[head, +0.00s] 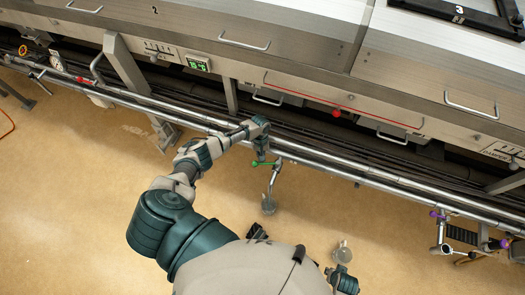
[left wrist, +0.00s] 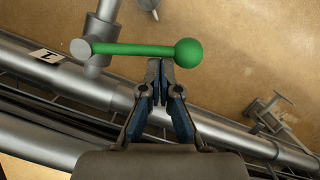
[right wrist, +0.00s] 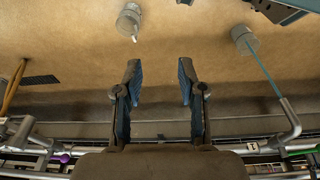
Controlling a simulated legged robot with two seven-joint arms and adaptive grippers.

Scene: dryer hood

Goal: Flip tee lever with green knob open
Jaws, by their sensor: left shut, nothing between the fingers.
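The tee lever with its round green knob (left wrist: 188,52) shows in the left wrist view, its green bar (left wrist: 135,49) lying sideways from a grey pivot on the tee branch pipe (left wrist: 103,20). In the head view the green lever (head: 262,163) is small, at the rail beside the gripper. My left gripper (left wrist: 160,65) is shut and empty. Its fingertips are just below the bar, close to the knob's left side; I cannot tell if they touch it. My right gripper (right wrist: 159,68) is open and empty above the floor. A little green shows at the right wrist view's right edge.
Long steel pipes (head: 360,170) run along the dryer hood (head: 290,55). A bent pipe drops from the tee to a round floor cup (head: 268,205). Purple-knobbed valves (head: 437,214) stand at the right. The tan floor is mostly open.

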